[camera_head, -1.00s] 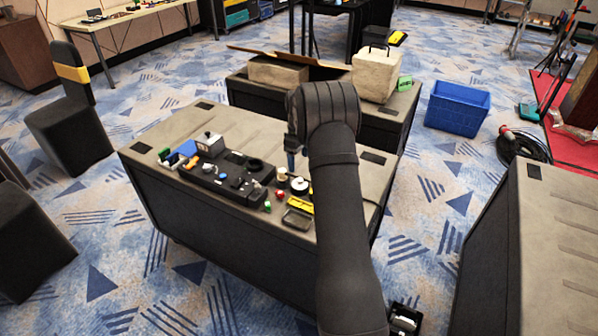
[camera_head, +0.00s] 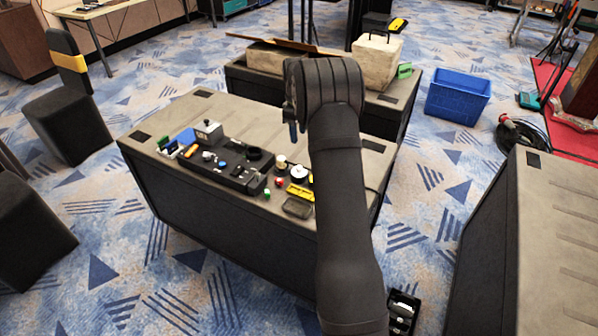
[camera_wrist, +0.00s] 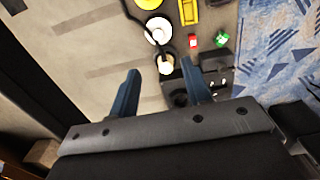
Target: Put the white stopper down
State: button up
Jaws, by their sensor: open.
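My gripper (camera_head: 293,139) is open above the far side of the dark table (camera_head: 235,112), partly hidden by my own arm. In the wrist view its two blue fingers (camera_wrist: 163,80) stand apart with nothing held between them. A small round thing with a pale top (camera_wrist: 166,64), possibly the white stopper, stands just beyond the fingertips. I cannot tell for sure which is the stopper.
A black organiser (camera_head: 230,168) holds small parts to the left. Red and green pieces, a yellow item (camera_head: 300,191) and a dark tray (camera_head: 297,207) lie near the front edge. Behind, a second table carries a beige case (camera_head: 376,60). The table's far middle is clear.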

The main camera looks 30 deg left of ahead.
jog(key=d+f+n+t+h, duration=0.4)
jog(key=f+h, duration=0.1)
jog(key=f, duration=0.2)
jog(key=n+t, duration=0.8)
jog(key=n, duration=0.1)
send_over(299, 167)
jog(key=s, duration=0.2)
jog(key=f, duration=0.2)
jog(key=shift+s+a+f+n+t+y, duration=0.1)
jog(key=shift+s+a+n+t+y, duration=0.25)
jog(key=shift+n+y, duration=0.25)
notch_tip(299, 167, down, 3)
jog(key=shift+a+f, duration=0.1)
jog(key=shift+f, duration=0.1)
notch_tip(299, 167, down, 3)
jog(key=shift+f, duration=0.2)
jog(key=shift+x, duration=1.55)
grip_shut()
